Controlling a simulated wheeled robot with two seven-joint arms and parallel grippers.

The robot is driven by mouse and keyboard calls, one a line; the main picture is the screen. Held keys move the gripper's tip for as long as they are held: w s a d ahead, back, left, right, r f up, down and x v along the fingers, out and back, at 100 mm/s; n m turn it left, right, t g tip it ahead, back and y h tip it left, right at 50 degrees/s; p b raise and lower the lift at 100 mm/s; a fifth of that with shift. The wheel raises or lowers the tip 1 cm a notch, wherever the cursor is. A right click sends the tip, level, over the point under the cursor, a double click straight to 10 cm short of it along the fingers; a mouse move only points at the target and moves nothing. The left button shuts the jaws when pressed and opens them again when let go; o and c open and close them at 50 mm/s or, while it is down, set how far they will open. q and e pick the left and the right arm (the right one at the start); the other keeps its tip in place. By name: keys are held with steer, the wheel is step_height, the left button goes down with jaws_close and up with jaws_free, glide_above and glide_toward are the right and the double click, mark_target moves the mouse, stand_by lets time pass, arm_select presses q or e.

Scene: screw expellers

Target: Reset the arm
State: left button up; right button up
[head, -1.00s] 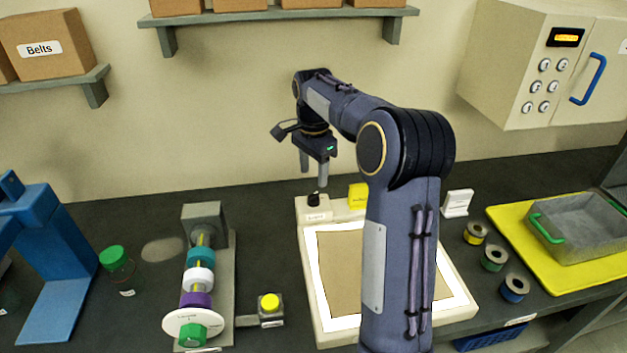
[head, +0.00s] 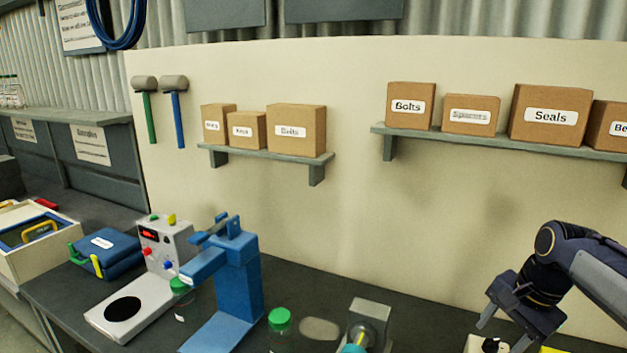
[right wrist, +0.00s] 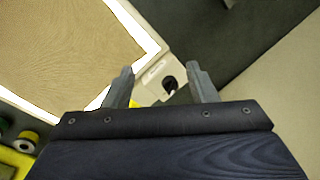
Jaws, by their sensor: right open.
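My right arm comes in from the right edge of the head view. Its gripper (head: 503,332) hangs low at the bottom right, fingers down. In the right wrist view my right gripper (right wrist: 161,82) is open, with two grey fingers spread apart and nothing held. My left gripper is in neither view.
A blue press (head: 238,270), green-lidded jars (head: 279,320) and a grey-ended spindle device (head: 368,318) stand on the dark bench left of my arm. Shelves with cardboard boxes (head: 549,116) hang on the wall above.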

steer(key=s+a+f+n+t+y, duration=0.1)
steer(key=s+a+f+n, duration=0.1)
steer(key=s+a+n, duration=0.3)
steer(key=s+a+f+n+t+y, duration=0.1)
steer(key=s+a+f+n+t, duration=0.1)
steer(key=s+a+n, duration=0.4)
steer(key=s+a+f, duration=0.1)
steer(key=s+a, duration=0.3)
steer(key=s, duration=0.3)
steer(key=shift+s+a+f+t, duration=0.2)
steer(key=shift+s+f+t, duration=0.1)
steer(key=shift+s+f, duration=0.1)
